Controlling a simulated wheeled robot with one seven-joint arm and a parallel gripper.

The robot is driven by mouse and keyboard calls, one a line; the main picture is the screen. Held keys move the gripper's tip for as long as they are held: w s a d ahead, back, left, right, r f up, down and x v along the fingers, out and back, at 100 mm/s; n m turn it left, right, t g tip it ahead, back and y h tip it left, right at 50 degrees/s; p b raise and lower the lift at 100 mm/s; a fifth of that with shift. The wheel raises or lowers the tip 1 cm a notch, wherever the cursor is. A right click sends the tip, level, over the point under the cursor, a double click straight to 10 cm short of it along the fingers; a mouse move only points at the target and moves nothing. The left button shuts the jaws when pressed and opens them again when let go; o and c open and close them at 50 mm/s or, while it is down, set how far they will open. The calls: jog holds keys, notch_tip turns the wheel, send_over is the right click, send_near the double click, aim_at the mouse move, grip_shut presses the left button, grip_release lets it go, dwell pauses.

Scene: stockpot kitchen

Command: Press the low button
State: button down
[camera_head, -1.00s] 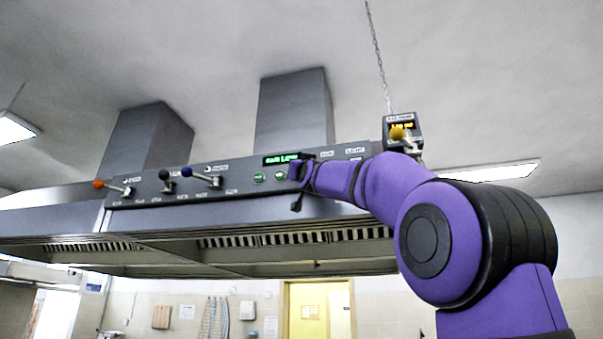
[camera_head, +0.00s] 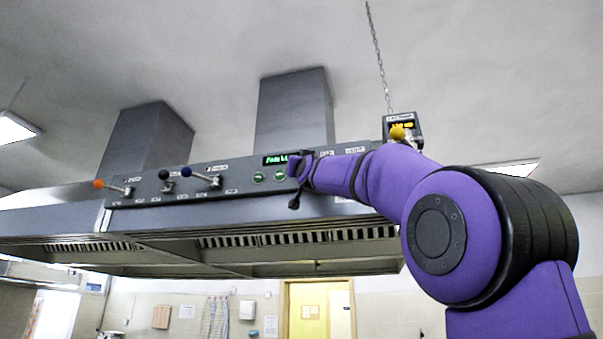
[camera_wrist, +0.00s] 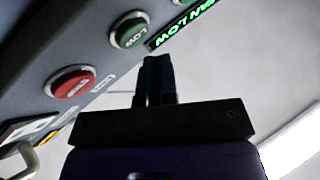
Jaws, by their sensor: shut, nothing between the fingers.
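The low button (camera_wrist: 130,32) is a round green button with a pale ring, lettered "LOW", and appears upside down in the wrist view. My gripper (camera_wrist: 155,62) is shut and empty, with its fingertips just below and right of that button in the picture. I cannot tell whether they touch the panel. In the head view, my gripper (camera_head: 296,180) is at the hood's control panel, just right of two green buttons.
A red button (camera_wrist: 70,82) lies beside the low button. Levers with orange (camera_head: 98,184), black (camera_head: 164,174) and blue (camera_head: 187,171) knobs stick out further left. A hanging box (camera_head: 403,125) with a yellow knob is at right. Open air lies below the hood.

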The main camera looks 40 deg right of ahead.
jog(key=shift+s+a, duration=0.7)
jog(key=shift+a, duration=0.2)
jog(key=shift+s+a, duration=0.7)
jog(key=shift+a, duration=0.2)
